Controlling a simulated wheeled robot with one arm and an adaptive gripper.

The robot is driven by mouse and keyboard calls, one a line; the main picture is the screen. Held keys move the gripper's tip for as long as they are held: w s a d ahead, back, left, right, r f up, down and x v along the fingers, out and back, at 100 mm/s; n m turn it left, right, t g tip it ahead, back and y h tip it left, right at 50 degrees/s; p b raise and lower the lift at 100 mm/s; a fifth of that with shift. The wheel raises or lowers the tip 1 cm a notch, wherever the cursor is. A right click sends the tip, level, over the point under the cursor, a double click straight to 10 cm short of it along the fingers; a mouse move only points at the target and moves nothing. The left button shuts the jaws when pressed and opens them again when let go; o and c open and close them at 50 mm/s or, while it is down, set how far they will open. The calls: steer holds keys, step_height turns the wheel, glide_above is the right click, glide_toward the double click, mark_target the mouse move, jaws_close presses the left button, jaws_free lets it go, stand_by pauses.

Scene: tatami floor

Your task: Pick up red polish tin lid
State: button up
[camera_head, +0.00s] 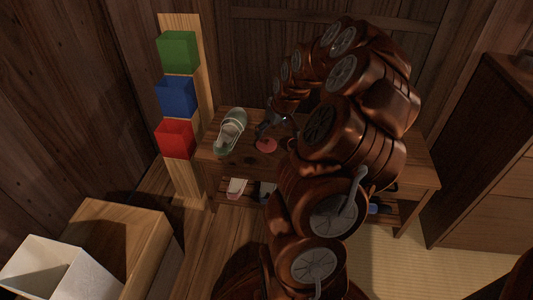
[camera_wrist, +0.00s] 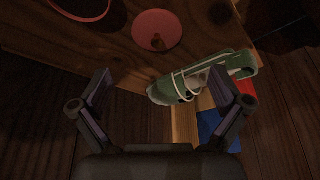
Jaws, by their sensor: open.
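A flat red disc, which looks like the polish tin lid (camera_head: 266,145), lies on the wooden bench top (camera_head: 232,161). In the wrist view the red lid (camera_wrist: 150,22) is near the top centre, with a small dark spot on its lower part. My gripper (camera_wrist: 163,84) is open and empty, its fingers spread wide. The lid lies beyond the fingertips, apart from them. In the head view my gripper (camera_head: 266,130) is just behind and above the lid, partly hidden by my arm. A red round rim (camera_wrist: 82,16) is cut off at the wrist view's top left.
A green and white shoe (camera_head: 230,131) lies left of the lid on the bench. More footwear (camera_head: 236,187) sits on the shelf below. Green (camera_head: 178,52), blue (camera_head: 176,95) and red (camera_head: 175,139) boxes stand on a post at left. A cabinet (camera_head: 485,150) is at right.

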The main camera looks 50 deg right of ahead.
mark_target(268, 142)
steer(key=shift+w+d+f, duration=0.1)
steer(key=shift+d+f, duration=0.25)
steer(key=shift+f, duration=0.45)
steer(key=shift+b+x, duration=2)
steer(key=shift+x, duration=1.4)
steer(key=shift+a, duration=0.15)
steer(key=c, duration=0.9)
